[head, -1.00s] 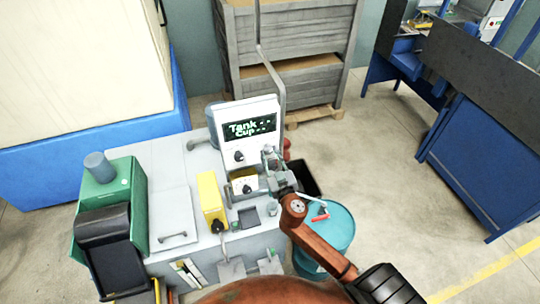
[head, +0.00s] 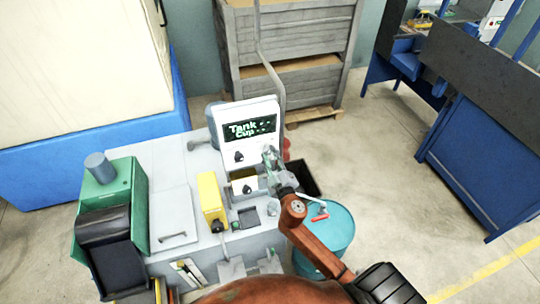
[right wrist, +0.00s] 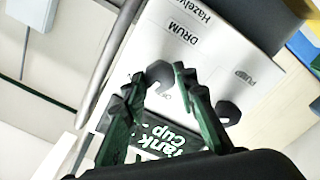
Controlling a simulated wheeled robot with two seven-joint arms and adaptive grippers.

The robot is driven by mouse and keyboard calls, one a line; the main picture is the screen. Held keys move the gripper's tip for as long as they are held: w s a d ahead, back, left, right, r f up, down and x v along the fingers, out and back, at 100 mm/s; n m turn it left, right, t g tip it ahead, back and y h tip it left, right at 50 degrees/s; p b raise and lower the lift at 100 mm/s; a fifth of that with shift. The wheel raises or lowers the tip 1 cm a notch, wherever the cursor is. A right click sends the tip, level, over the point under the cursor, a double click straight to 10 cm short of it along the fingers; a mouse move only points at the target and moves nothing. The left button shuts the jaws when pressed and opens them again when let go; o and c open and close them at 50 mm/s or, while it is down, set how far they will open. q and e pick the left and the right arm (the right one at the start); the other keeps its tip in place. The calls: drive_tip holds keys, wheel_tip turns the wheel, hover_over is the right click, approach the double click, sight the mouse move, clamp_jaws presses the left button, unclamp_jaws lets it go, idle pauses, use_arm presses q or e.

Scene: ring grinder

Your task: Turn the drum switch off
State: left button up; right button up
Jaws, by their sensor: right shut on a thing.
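The control panel (head: 254,112) is a white box with a dark "Tank Cup" screen (head: 252,129) on its face. In the right wrist view it appears turned around, with "DRUM" and "PUMP" labels. The drum switch (right wrist: 160,72) is a dark round knob by the "DRUM" label. My right gripper (right wrist: 159,75) is shut on it, one green-black finger on each side. In the head view, my right gripper (head: 271,155) is at the panel's lower right and hides the drum switch. The pump knob (head: 239,157) is left of it, free. My left gripper is out of view.
A yellow box (head: 210,194) and a smaller knobbed box (head: 246,187) stand below the panel on the grey machine. A green unit (head: 137,205) is at the left. A teal barrel (head: 337,232) and a dark bin (head: 305,178) stand right of the machine.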

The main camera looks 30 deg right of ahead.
drive_tip(key=n+p, duration=0.1)
drive_tip(key=n, duration=0.4)
drive_tip(key=shift+r+n, duration=0.1)
drive_tip(key=shift+n, duration=0.2)
drive_tip(key=n+p, duration=0.1)
drive_tip(key=n, duration=0.4)
drive_tip(key=shift+a, duration=0.1)
idle(0.3)
drive_tip(key=o, duration=1.1)
drive_tip(key=shift+o, duration=0.2)
drive_tip(key=v, duration=1.2)
